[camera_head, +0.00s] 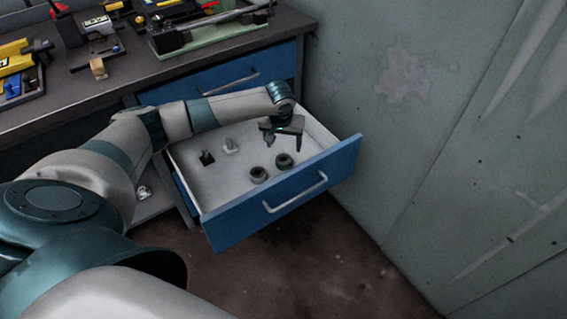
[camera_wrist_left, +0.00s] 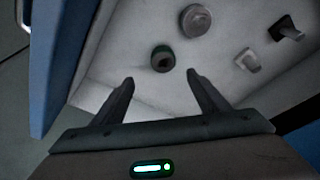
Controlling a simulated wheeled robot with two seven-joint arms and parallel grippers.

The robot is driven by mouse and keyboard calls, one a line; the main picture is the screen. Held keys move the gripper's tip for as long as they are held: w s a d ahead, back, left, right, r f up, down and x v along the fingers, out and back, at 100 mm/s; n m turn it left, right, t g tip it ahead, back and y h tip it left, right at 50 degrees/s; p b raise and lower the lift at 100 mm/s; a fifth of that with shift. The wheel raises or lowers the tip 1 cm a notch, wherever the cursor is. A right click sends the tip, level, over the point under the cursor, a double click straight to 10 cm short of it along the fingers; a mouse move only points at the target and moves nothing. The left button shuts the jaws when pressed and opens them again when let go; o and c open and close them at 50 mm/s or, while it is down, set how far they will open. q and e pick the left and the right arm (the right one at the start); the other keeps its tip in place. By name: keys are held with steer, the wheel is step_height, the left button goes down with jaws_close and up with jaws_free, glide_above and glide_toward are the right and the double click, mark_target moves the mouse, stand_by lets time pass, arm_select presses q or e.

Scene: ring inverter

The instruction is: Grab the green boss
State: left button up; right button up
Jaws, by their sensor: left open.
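The green boss (camera_head: 284,161) is a dark green round piece with a hole, lying on the white floor of the open drawer. In the left wrist view the boss (camera_wrist_left: 163,58) lies just beyond the gap between my fingertips, apart from them. My left gripper (camera_head: 284,142) is over the back right part of the drawer, behind the boss in the head view. Its two fingers (camera_wrist_left: 160,78) are spread with nothing between them. My right gripper does not show.
A greyer round piece (camera_head: 258,175) lies beside the boss. A pale fitting (camera_head: 231,146) and a black fitting (camera_head: 206,158) lie farther left. The blue drawer front (camera_head: 285,197) and white walls surround them. The cluttered bench top (camera_head: 130,70) is behind.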

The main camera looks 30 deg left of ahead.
arm_select(q)
glide_above(283, 160)
steer(key=s+d, duration=0.1)
steer(key=f, duration=0.5)
steer(key=shift+d+f+b, duration=0.2)
steer(key=shift+f+b, duration=0.15)
steer(key=shift+f, duration=0.05)
steer(key=shift+w+a+f, duration=0.1)
steer(key=shift+f, duration=0.45)
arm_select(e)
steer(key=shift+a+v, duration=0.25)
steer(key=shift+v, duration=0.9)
arm_select(q)
steer(key=shift+f, duration=0.1)
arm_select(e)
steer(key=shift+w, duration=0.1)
arm_select(q)
steer(key=x, duration=0.2)
steer(key=b+x, duration=0.1)
steer(key=shift+a+f, duration=0.3)
steer(key=shift+f, duration=0.05)
steer(key=shift+a+f, duration=0.1)
steer(key=shift+f, duration=0.55)
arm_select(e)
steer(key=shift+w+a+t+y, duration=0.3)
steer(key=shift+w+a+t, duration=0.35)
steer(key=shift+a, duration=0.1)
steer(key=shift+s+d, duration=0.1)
